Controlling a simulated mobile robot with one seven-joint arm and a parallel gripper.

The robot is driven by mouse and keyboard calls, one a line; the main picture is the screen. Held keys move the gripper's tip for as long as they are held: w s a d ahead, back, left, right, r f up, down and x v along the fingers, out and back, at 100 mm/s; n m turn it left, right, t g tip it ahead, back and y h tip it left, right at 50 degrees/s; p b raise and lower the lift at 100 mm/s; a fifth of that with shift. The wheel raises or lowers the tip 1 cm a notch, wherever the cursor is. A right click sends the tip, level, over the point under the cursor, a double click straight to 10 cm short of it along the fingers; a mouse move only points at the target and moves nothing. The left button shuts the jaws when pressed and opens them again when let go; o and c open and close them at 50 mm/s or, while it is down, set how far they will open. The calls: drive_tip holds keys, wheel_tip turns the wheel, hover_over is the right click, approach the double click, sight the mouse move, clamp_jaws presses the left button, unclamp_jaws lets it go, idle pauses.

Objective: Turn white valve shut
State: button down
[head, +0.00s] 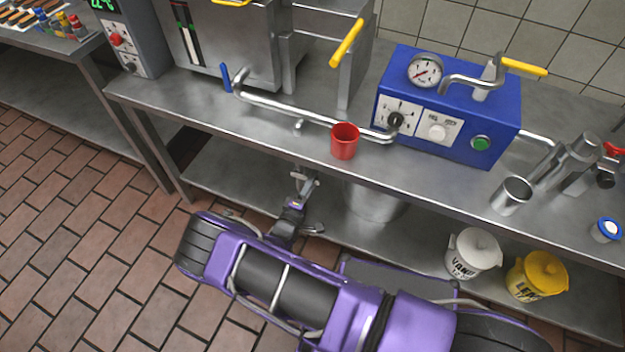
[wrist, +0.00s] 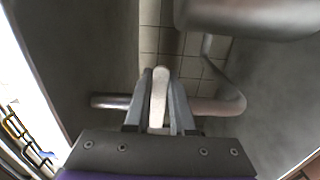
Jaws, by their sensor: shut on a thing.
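The white valve handle (wrist: 158,97) shows in the wrist view as a narrow upright lever in front of a metal pipe. My gripper (wrist: 159,100) is shut on it, one finger on each side. In the head view my gripper (head: 305,182) is low, at the front edge of the steel table, reaching in over the lower shelf. I cannot make out the white handle in the head view. The pipe (wrist: 222,106) runs crosswise behind the fingers and bends upward at the right.
The steel table (head: 240,120) overhangs my gripper. A red cup (head: 344,142) stands near its front edge, and a blue machine (head: 450,115) stands behind. A metal pot (head: 375,203) and white bucket (head: 473,252) stand on the lower shelf. A dark rounded body (wrist: 250,15) hangs at upper right in the wrist view.

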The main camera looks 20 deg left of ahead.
drive_tip(key=shift+f, duration=0.1)
drive_tip(key=c, duration=0.8)
unclamp_jaws()
drive_tip(key=shift+o, duration=0.2)
drive_tip(key=shift+s, duration=0.15)
drive_tip(key=s+a, duration=0.2)
drive_tip(key=s, duration=1.5)
drive_tip(key=shift+a+p, duration=0.2)
drive_tip(key=shift+p, duration=0.25)
